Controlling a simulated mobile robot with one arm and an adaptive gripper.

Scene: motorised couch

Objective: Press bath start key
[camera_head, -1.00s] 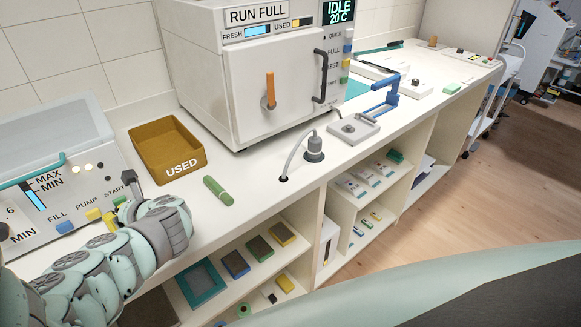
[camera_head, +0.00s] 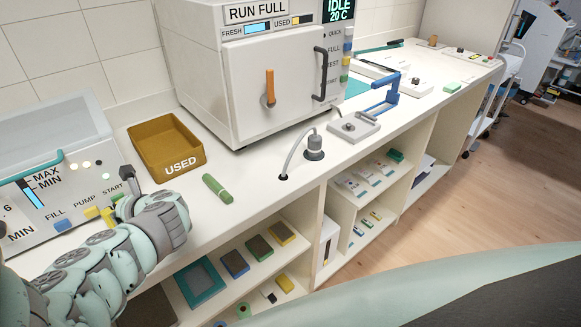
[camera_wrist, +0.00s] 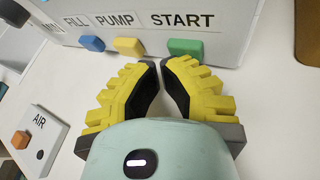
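The bath start key is a green block under the word START (camera_wrist: 182,21) on the bath's front. In the wrist view the green key (camera_wrist: 186,47) is just beyond my fingertips, slightly right of them. My gripper (camera_wrist: 160,64) has yellow ribbed fingers whose tips come nearly together, with nothing between them. I see no clear contact with the key. In the head view the bath (camera_head: 50,150) is at the left, and my wrist and gripper (camera_head: 112,214) are in front of its right end, largely hiding the start key.
A yellow PUMP key (camera_wrist: 128,46) and a blue FILL key (camera_wrist: 92,43) sit left of the green key. An AIR box (camera_wrist: 37,140) stands at the lower left of the wrist view. A brown USED tray (camera_head: 165,150) and green cylinder (camera_head: 217,189) lie right of the bath.

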